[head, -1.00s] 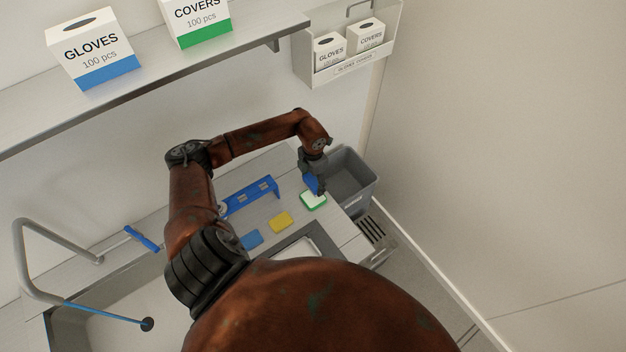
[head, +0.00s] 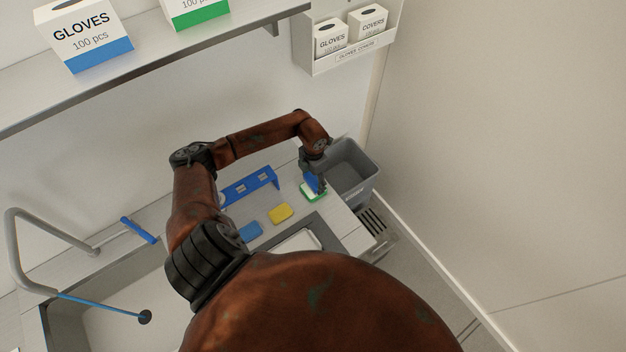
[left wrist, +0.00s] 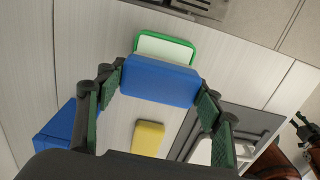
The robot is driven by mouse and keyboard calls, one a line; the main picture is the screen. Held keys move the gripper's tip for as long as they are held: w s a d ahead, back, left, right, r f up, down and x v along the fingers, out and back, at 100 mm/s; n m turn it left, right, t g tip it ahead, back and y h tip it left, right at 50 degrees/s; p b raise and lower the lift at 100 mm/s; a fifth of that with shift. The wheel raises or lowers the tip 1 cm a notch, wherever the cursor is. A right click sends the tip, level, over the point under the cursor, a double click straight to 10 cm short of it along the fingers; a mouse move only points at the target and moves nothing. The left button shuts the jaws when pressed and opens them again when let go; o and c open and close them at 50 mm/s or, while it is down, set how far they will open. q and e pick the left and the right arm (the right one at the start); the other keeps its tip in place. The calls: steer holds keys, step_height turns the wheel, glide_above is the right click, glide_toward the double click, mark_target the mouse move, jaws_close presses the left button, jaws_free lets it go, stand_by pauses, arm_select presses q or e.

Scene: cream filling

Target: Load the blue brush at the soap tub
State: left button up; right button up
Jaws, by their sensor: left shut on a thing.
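My left gripper (head: 316,181) is shut on the blue brush (head: 311,182) at the right part of the counter. In the left wrist view the brush (left wrist: 160,80) sits between the two finger pads. The soap tub (head: 306,196) is a low green-rimmed tub with a white top. In the left wrist view the soap tub (left wrist: 165,47) lies just beyond the brush, partly hidden by it. In the head view the brush is over the tub; I cannot tell whether they touch.
A yellow sponge (head: 280,213) and a blue sponge (head: 249,231) lie on the counter. A blue rack (head: 250,186) stands behind them. A grey bin (head: 351,172) is right of the tub. The sink (head: 115,320) and its tap (head: 18,262) are at the left.

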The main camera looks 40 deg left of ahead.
mark_target(314, 179)
arm_select(q)
steer(key=shift+f+b, duration=0.4)
steer(key=shift+f, duration=0.1)
stand_by(0.8)
stand_by(1.4)
steer(key=shift+r+p, duration=1.7)
steer(key=shift+r, duration=1.8)
